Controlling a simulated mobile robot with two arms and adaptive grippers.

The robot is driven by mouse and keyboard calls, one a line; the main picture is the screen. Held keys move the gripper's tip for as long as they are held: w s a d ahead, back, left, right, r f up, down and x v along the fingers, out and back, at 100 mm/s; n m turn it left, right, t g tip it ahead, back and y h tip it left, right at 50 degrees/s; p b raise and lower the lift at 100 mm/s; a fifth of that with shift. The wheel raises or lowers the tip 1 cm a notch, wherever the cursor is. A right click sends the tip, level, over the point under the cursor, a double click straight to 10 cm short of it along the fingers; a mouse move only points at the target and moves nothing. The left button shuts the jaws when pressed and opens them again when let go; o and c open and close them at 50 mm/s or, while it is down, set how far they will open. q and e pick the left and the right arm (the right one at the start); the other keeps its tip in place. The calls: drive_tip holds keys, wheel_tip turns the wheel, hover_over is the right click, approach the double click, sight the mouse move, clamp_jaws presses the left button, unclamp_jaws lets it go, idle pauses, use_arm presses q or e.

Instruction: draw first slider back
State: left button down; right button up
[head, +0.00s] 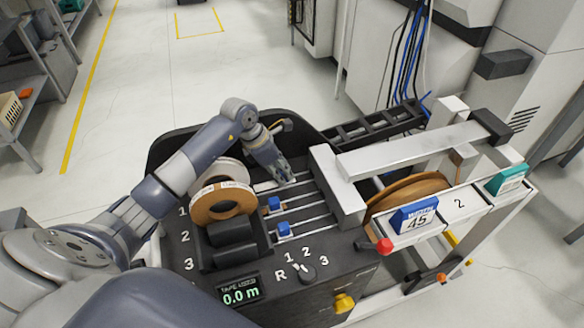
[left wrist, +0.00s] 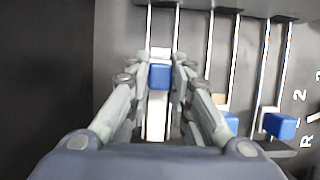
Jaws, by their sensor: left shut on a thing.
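My left gripper (head: 287,178) reaches over the black machine panel from the left. In the left wrist view its fingers (left wrist: 158,70) are closed on both sides of a blue slider knob (left wrist: 159,76). This knob is on a pale block that sits on the first slider's rails. In the head view the gripper hides this knob. The second slider's blue knob (head: 274,203) and the third slider's blue knob (head: 284,229) stand free on their rails nearer to me. My right gripper is in neither view.
Tape rolls (head: 222,201) stand in the holder left of the sliders, close under my left arm. A metal block (head: 338,186) bounds the rails on the right. A rotary knob (head: 307,273) and a display (head: 240,296) are on the panel front.

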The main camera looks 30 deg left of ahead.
use_arm(q)
drive_tip(key=shift+s+a, duration=0.4)
drive_tip(key=shift+a, duration=0.05)
drive_tip(key=shift+d, duration=0.1)
drive_tip(key=c, duration=1.4)
unclamp_jaws()
drive_tip(key=shift+c, duration=0.2)
drive_tip(key=v, duration=1.2)
drive_tip(key=shift+w, duration=0.1)
